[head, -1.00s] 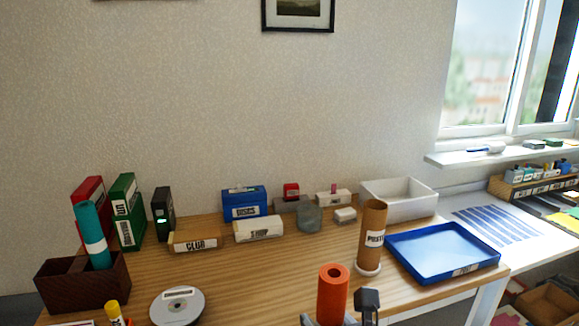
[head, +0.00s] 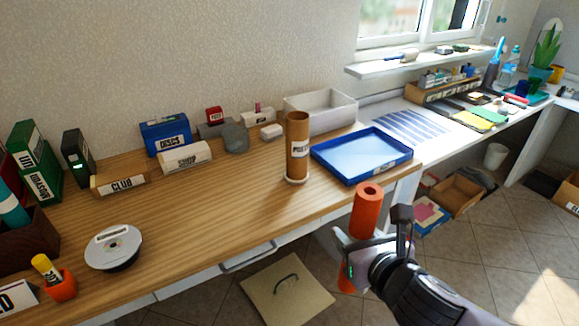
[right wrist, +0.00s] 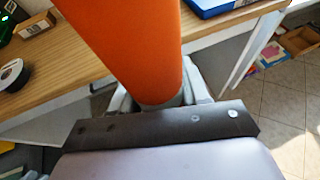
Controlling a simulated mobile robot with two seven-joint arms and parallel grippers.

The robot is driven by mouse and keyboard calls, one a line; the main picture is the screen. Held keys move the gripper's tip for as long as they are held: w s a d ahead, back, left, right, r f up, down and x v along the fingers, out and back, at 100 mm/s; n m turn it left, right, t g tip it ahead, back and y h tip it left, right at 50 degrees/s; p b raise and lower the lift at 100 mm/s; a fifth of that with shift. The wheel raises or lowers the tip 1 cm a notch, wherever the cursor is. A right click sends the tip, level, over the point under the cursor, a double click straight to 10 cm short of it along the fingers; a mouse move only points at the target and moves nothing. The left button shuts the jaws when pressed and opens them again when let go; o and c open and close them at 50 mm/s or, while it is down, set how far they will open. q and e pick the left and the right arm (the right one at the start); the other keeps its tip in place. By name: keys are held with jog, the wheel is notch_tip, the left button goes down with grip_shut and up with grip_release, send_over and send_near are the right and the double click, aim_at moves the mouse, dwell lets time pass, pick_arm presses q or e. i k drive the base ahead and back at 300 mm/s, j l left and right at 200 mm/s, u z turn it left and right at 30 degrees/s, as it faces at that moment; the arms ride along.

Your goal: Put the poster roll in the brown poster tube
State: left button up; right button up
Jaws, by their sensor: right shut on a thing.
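The poster roll is an orange cylinder (head: 366,207), held roughly upright in front of the table's front edge. My right gripper (head: 364,250) is shut on it. In the right wrist view the orange roll (right wrist: 130,45) rises from between the fingers, whose tips are mostly hidden. The brown poster tube (head: 298,150) stands upright on a white round base near the table's front right. The roll is apart from the tube, to its right and nearer to me. My left gripper is not in view.
A blue tray (head: 362,158) lies right of the tube, with a white bin (head: 322,112) behind. A white disc spindle (head: 113,247) sits at left. The table's front middle is clear.

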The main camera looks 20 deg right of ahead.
aim_at(296, 174)
jog(key=i+l+u, duration=0.1)
jog(key=l+u, duration=0.35)
jog(key=l, duration=0.45)
jog(key=l+u, duration=0.4)
jog(key=l, duration=0.45)
